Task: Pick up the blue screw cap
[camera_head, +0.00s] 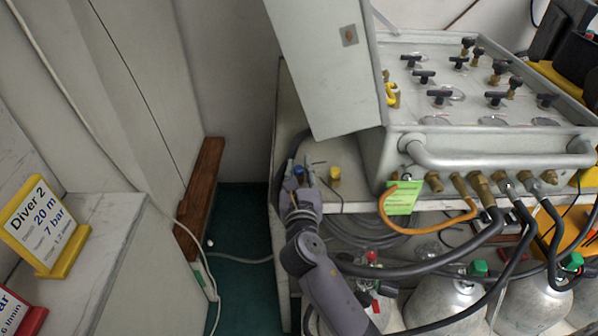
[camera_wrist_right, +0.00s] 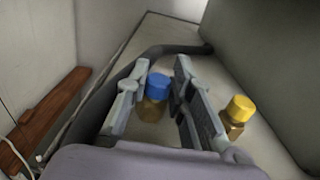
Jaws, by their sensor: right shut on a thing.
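The blue screw cap (camera_wrist_right: 157,86) sits on top of a brass-coloured body (camera_wrist_right: 151,109) on the light shelf surface, between the fingers of my right gripper. It also shows as a small blue spot in the head view (camera_head: 298,170). My right gripper (camera_head: 302,175) points away from me over the shelf, its grey fingers on either side of the cap; it also shows in the wrist view (camera_wrist_right: 160,72). It is shut on the cap. The exact contact is partly hidden by the fingers. My left gripper is not in view.
A yellow cap (camera_wrist_right: 240,107) on a similar brass body stands just right of the gripper. The grey valve panel (camera_head: 490,145) and its upright lid (camera_head: 320,70) are close by. A dark hose (camera_wrist_right: 135,75) runs left of the fingers. Cylinders and hoses fill the lower right.

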